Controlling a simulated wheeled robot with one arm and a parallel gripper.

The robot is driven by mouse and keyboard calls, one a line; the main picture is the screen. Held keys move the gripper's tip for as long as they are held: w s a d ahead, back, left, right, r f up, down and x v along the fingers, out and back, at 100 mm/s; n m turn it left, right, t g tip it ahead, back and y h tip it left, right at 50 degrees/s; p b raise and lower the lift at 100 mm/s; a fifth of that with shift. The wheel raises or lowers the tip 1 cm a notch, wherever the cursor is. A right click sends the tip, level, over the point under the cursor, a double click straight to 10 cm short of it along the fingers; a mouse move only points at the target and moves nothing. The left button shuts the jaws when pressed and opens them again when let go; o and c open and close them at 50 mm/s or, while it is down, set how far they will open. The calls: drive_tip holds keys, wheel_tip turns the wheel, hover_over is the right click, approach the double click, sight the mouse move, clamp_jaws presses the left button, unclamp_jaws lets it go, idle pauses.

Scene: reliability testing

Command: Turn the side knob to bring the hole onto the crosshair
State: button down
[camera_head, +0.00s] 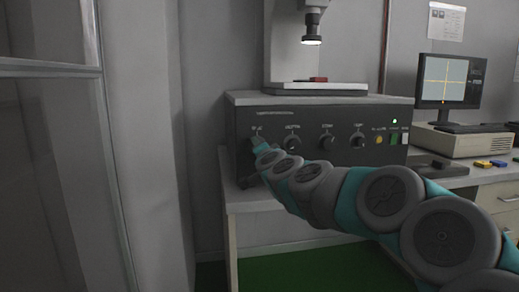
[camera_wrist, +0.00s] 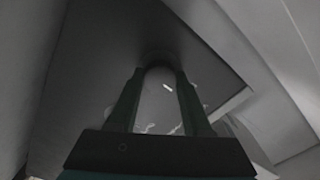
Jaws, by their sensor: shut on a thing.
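My gripper (camera_wrist: 158,80) has its two dark fingers on either side of a rounded knob (camera_wrist: 160,100) and is shut on it. The knob carries a short white mark on its face. In the head view my gripper (camera_head: 258,143) is at the left end of the dark control box (camera_head: 310,119), and the side knob is hidden there. The monitor (camera_head: 447,82) shows a yellow crosshair on a grey field. I cannot make out the hole on the screen at this size.
Several front knobs, one of them here (camera_head: 326,142), line the box's face close above my arm. A microscope stand (camera_head: 300,45) with a lit lens is on top, a small red piece (camera_head: 318,79) on its base. A wall (camera_head: 150,150) is close on the left.

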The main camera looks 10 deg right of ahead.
drive_tip(key=shift+c, duration=1.7)
unclamp_jaws()
drive_tip(key=shift+s, duration=0.1)
drive_tip(key=s, duration=0.7)
drive_tip(key=shift+s, duration=0.35)
